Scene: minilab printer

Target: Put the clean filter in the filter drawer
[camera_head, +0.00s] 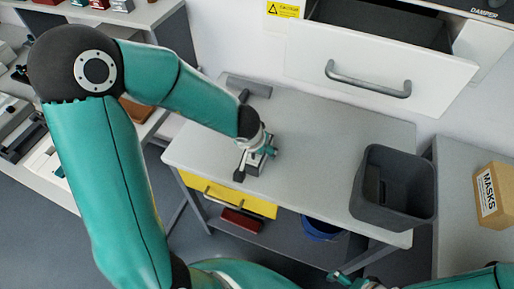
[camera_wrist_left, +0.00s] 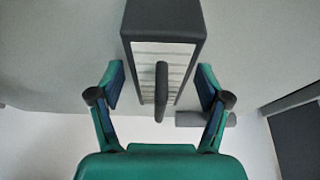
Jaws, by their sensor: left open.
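The clean filter shows in the left wrist view as a dark grey block (camera_wrist_left: 163,18) with a pale pleated face and a grey handle bar. In the head view the filter (camera_head: 252,163) stands on the table, partly hidden by my left gripper (camera_head: 267,150). My left gripper (camera_wrist_left: 160,92) is open, its fingers on either side of the handle with gaps. The filter drawer (camera_head: 375,62) is pulled out of the white machine at the top; its dark inside looks empty. Part of my right gripper (camera_head: 352,280) shows at the bottom edge; its finger state is unclear.
A grey bin (camera_head: 395,190) with something dark inside stands at the table's right end. A grey cylinder (camera_head: 248,86) lies at the back of the grey table (camera_head: 330,140). A yellow drawer (camera_head: 230,196) and blue bucket (camera_head: 320,229) are below. A masks box (camera_head: 492,195) is right.

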